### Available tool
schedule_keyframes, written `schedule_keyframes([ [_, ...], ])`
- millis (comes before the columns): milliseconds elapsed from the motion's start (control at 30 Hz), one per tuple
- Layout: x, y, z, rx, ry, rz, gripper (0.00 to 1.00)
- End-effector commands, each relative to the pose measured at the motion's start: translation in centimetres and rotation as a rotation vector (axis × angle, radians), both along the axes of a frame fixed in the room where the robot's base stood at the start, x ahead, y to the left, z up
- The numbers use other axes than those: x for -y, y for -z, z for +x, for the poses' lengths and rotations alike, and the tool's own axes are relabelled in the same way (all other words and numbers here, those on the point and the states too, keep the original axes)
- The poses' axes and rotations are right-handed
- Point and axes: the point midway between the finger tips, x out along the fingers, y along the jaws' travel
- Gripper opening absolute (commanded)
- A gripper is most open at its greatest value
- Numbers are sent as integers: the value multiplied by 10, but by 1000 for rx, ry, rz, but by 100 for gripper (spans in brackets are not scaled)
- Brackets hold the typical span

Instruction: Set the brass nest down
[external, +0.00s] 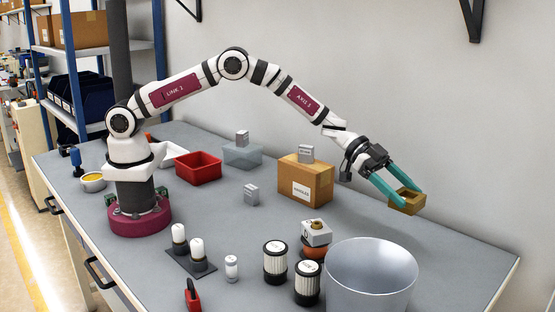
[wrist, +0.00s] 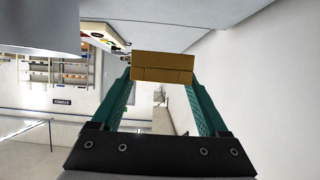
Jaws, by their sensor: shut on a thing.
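The brass nest (external: 407,202) is a small brass-coloured square block with an opening in it. My gripper (external: 397,196) is shut on it, with one teal finger on each side. The nest is in the air above the right part of the bench, clear of the bench top and to the right of the cardboard box. In the wrist view the brass nest (wrist: 162,67) sits between the tips of my gripper's two teal fingers (wrist: 161,85). Its underside cannot be made out well.
A large grey bowl (external: 370,275) stands at the front right. Left of it are black-and-white filters (external: 275,262) and an orange part with a grey block (external: 316,235) on top. A cardboard box (external: 305,183) stands behind. The bench (external: 450,250) is bare at the right.

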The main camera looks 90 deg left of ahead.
Motion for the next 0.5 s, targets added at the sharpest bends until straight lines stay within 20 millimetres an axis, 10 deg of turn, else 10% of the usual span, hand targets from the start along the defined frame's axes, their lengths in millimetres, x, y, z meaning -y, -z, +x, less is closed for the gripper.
schedule_keyframes([
  [167, 0, -37, 0, 4, 0, 1, 0],
  [500, -29, -20, -74, -4, 108, -1, 0],
])
